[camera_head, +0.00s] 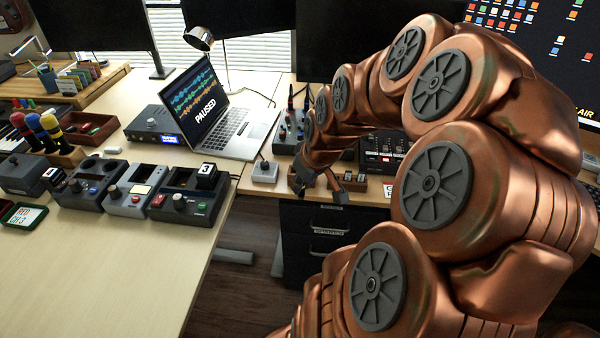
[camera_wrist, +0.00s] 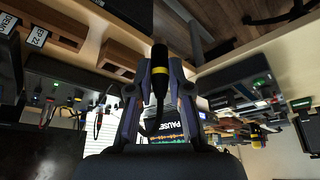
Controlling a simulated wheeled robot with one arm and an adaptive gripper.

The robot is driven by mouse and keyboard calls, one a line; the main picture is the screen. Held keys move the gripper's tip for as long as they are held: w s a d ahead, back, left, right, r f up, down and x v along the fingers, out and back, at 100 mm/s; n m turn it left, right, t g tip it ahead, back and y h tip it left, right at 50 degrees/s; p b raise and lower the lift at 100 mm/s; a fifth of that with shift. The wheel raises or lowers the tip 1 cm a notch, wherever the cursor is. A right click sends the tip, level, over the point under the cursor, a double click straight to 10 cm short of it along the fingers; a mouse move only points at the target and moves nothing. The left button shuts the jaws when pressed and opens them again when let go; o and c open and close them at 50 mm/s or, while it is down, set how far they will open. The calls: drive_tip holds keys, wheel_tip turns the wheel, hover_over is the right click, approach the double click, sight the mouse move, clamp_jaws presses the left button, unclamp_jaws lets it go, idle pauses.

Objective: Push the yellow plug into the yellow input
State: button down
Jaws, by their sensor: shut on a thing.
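A black plug with a yellow band (camera_wrist: 160,72) is between the two fingers of my gripper (camera_wrist: 159,66) in the wrist view. My gripper is shut on it, and its cable end runs down towards the palm. In the head view my gripper (camera_head: 319,189) is small and dark at the front edge of the far desk; the plug cannot be made out there. A dark box with a row of sockets and cables (camera_wrist: 80,82) is left of my gripper in the wrist view. I cannot tell which socket is the yellow input.
A small wooden rack (camera_head: 350,181) stands beside my gripper at the desk edge. A black box with red lights (camera_head: 384,146) is behind it. A laptop reading PAUSED (camera_head: 218,110) and a grey box (camera_head: 265,172) are to the left. Several devices crowd the left desk.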

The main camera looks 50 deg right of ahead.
sight(304, 192)
drive_tip(key=shift+s+a+r, duration=0.15)
drive_tip(key=shift+s+a, duration=1.05)
drive_tip(key=shift+s, duration=0.2)
drive_tip(key=shift+w, duration=0.15)
